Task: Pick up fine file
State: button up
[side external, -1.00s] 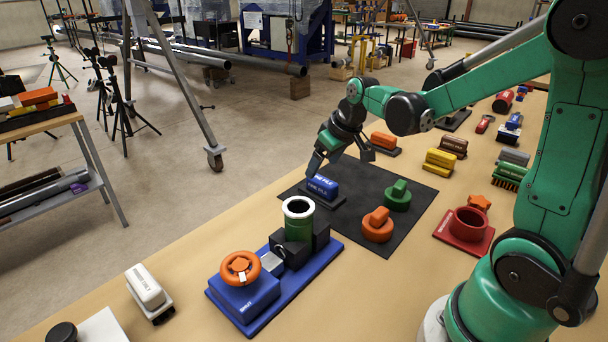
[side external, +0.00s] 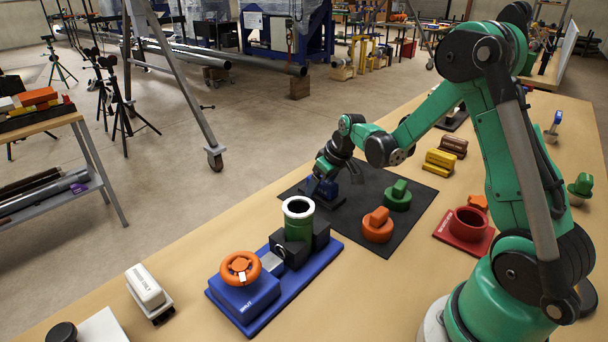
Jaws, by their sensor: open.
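The fine file (side external: 325,186) is a blue block-like piece on a dark base at the left part of the black mat (side external: 407,226). My gripper (side external: 326,186) is open and lowered right over it, with fingers close around or beside it. The gripper covers much of the file, so I cannot tell whether the fingers touch it.
On the mat are a green knobbed piece (side external: 398,195) and an orange one (side external: 377,226). A blue fixture (side external: 262,306) with a green pipe (side external: 299,221) stands in front. A red socket (side external: 467,223) and yellow block (side external: 439,162) lie to the right.

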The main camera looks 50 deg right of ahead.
grip_shut()
jog(key=shift+r, duration=0.1)
dwell(0.3)
notch_tip(320, 180, up, 20)
dwell(0.5)
